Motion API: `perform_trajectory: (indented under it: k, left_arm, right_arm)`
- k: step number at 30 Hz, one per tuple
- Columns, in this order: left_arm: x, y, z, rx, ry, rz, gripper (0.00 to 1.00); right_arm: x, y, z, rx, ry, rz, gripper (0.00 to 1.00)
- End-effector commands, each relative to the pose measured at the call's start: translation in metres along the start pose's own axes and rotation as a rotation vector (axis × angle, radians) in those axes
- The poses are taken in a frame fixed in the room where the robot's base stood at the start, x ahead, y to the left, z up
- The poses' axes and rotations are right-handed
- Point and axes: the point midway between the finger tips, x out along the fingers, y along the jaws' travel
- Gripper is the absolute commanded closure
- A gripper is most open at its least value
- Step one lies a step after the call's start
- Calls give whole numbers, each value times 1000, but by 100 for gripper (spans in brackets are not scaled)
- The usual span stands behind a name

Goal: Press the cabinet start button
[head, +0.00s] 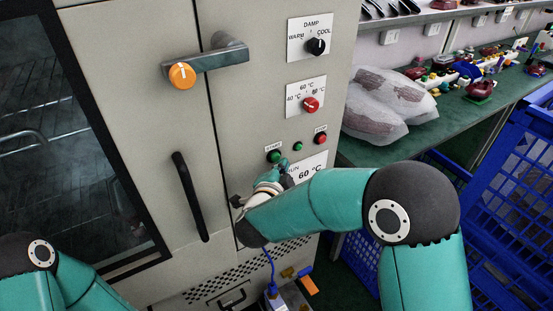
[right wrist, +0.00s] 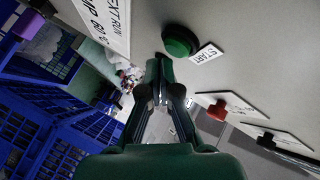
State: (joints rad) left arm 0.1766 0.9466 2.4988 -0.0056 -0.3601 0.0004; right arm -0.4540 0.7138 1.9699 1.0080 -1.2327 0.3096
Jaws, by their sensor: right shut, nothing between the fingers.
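The cabinet (head: 230,115) has a green start button (head: 274,156) on its front panel, under a START label. The button shows large in the right wrist view (right wrist: 180,42), with its label (right wrist: 206,53) beside it. My right gripper (head: 283,163) is at the panel, just below and right of the button in the head view. Its fingertips (right wrist: 160,65) are shut together and empty, close to the button's edge in the right wrist view. I cannot tell whether they touch it. Of my left arm, only a part shows at the lower left; its gripper is out of view.
A small green lamp (head: 297,146) and a red button (head: 320,139) sit right of the start button. A red knob (head: 311,104) and black knob (head: 316,46) are above. A black handle (head: 190,197) protrudes at left. Blue crates (head: 500,165) stand at right.

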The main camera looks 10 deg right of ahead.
Motion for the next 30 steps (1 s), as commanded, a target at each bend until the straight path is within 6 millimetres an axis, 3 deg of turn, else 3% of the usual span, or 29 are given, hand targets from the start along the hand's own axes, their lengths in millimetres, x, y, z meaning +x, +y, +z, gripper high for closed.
perform_trajectory:
  k: [30]
  left_arm:
    - [1, 0, 0, 0, 0, 0, 38]
  right_arm:
    - [7, -6, 5, 1, 0, 0, 100]
